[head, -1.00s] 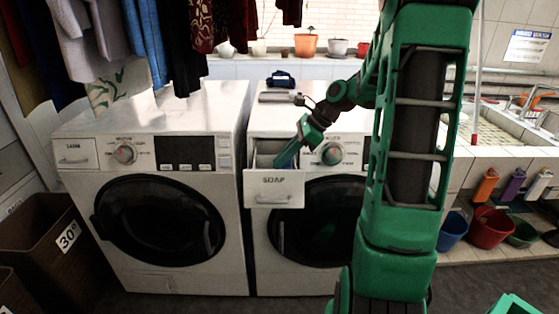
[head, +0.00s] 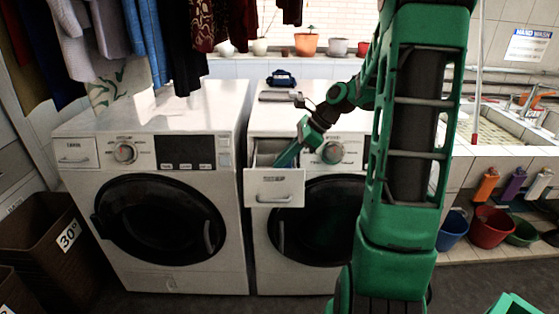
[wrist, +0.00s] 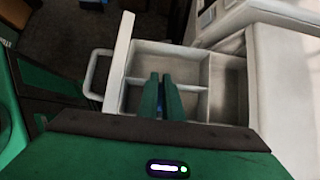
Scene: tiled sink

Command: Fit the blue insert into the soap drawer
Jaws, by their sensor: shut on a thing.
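The white soap drawer (head: 274,188) is pulled out from the right washing machine. In the wrist view the drawer (wrist: 118,65) shows several compartments split by thin walls. My gripper (head: 282,160) reaches down into the drawer from the right. In the wrist view my gripper (wrist: 163,80) points into the drawer, its two fingers close together. A small patch of the blue insert (wrist: 160,103) shows between the fingers, which are shut on it. The fingers hide most of the insert. I cannot tell whether it touches the drawer floor.
A second washing machine (head: 160,190) stands to the left with its drawer closed. A dark blue item (head: 282,78) sits on the right machine's top. Clothes (head: 180,40) hang above. A brown bin (head: 45,245) stands at the left, a sink (head: 495,130) at the right.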

